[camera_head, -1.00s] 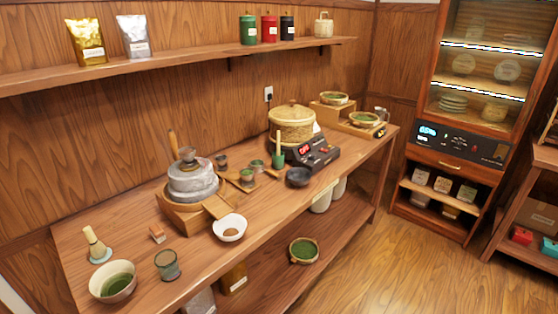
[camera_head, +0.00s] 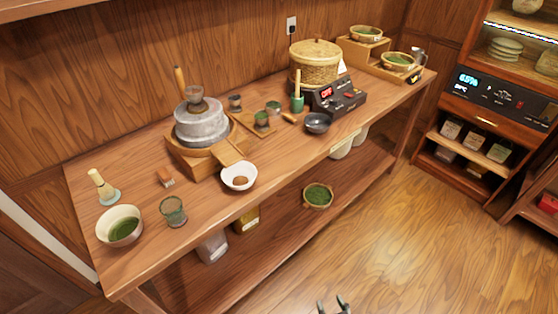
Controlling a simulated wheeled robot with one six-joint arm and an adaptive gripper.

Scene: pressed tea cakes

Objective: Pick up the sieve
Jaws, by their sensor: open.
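No thing in view is clearly recognisable as the sieve. A small dark green, see-through cup (camera_head: 173,211) stands near the front left of the table and may be it, but its mesh is too small to tell. A round, rimmed tray with green leaf (camera_head: 317,195) lies on the lower shelf and also has a sieve-like shape. My gripper (camera_head: 333,306) shows only its fingertips at the bottom edge, apart and empty, over the floor in the picture and away from the table.
The wooden table (camera_head: 120,265) carries a stone mill (camera_head: 201,125), a tea bowl (camera_head: 119,226), a whisk (camera_head: 102,187), a white bowl (camera_head: 239,177), a steamer basket (camera_head: 314,66) and a black control box (camera_head: 338,99). A cabinet (camera_head: 500,105) stands right. The floor (camera_head: 400,255) before the table is clear.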

